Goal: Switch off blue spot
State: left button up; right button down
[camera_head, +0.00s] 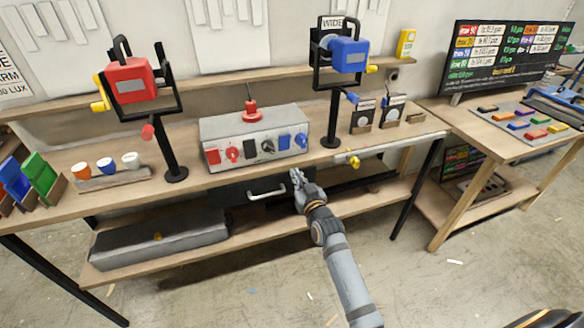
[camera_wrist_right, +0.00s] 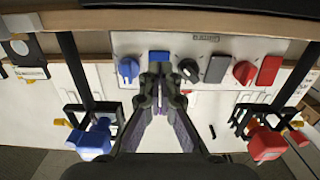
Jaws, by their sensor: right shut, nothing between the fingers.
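The blue spot (camera_head: 349,53) hangs in a black yoke on a stand at the back right of the bench. It also shows upside down in the right wrist view (camera_wrist_right: 92,142). The grey control box (camera_head: 255,128) has red, black and blue switches with knobs. Its blue rocker switch (camera_head: 285,142) is left of the blue knob (camera_head: 301,140). In the wrist view, the blue rocker (camera_wrist_right: 159,56) is just beyond my fingertips, and the blue knob (camera_wrist_right: 128,68) is beside them. My right gripper (camera_head: 297,177) is shut and empty in front of the box; contact is unclear. My left gripper is out of view.
The red spot (camera_head: 132,80) stands at the left. A drawer handle (camera_head: 267,190) and a yellow-knobbed rail (camera_head: 354,161) are near my right arm. Cups (camera_head: 106,166) stand left; a screen (camera_head: 506,57) is at right.

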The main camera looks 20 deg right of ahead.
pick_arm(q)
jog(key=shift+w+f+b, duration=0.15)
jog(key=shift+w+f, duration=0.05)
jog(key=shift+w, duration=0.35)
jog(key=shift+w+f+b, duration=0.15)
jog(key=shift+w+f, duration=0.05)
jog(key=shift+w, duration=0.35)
pick_arm(e)
jog(key=shift+s+d+f, duration=0.1)
jog(key=shift+s+f, duration=0.1)
jog(key=shift+s, duration=0.55)
jog(key=shift+s+a+f, duration=0.1)
jog(key=shift+s+f, duration=0.1)
jog(key=shift+s, duration=0.55)
jog(key=shift+s+d+f, duration=0.1)
jog(key=shift+s+f, duration=0.1)
jog(key=shift+s, duration=0.55)
